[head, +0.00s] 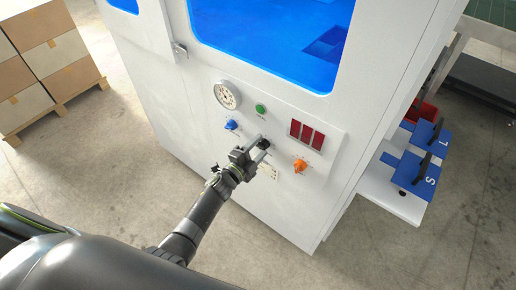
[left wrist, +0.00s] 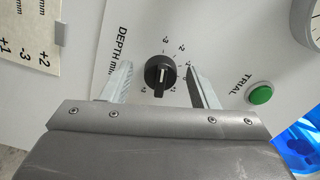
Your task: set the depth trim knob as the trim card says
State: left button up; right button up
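The black depth knob (left wrist: 157,76) sits on the white panel beside the print "DEPTH mm", with small scale numbers around it. A white line shows on its face; which number it marks is too small to tell. My left gripper (left wrist: 159,78) is open, with one finger on each side of the knob and gaps between. In the head view my left gripper (head: 258,150) is at the panel, partly covering the knob (head: 264,144). The trim card (left wrist: 25,35) is cut off by the frame; "+2", "-3" and "+1" can be read. My right gripper is not in view.
A green TRIAL button (left wrist: 261,94) and a gauge (head: 228,95) are near the knob. A blue knob (head: 231,125), an orange knob (head: 300,165) and red displays (head: 306,135) share the panel. Blue plates marked L and S (head: 410,172) lie on a shelf at right.

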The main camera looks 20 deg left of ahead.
pick_arm(q)
jog(key=v, duration=1.7)
jog(key=shift+s, duration=0.2)
jog(key=s+a+f+n+g+y, duration=0.35)
jog(key=s+f+n, duration=0.2)
jog(key=f, duration=0.55)
jog(key=s+a+f+n+g+y, duration=0.35)
jog(key=s+f+n, duration=0.2)
jog(key=f, duration=0.55)
jog(key=s+f+n+g, duration=0.4)
jog(key=s+f, duration=0.3)
jog(key=s, duration=0.5)
jog(key=s+f+n+g, duration=0.4)
jog(key=s+f, duration=0.3)
jog(key=s, duration=0.6)
jog(key=shift+g, duration=0.4)
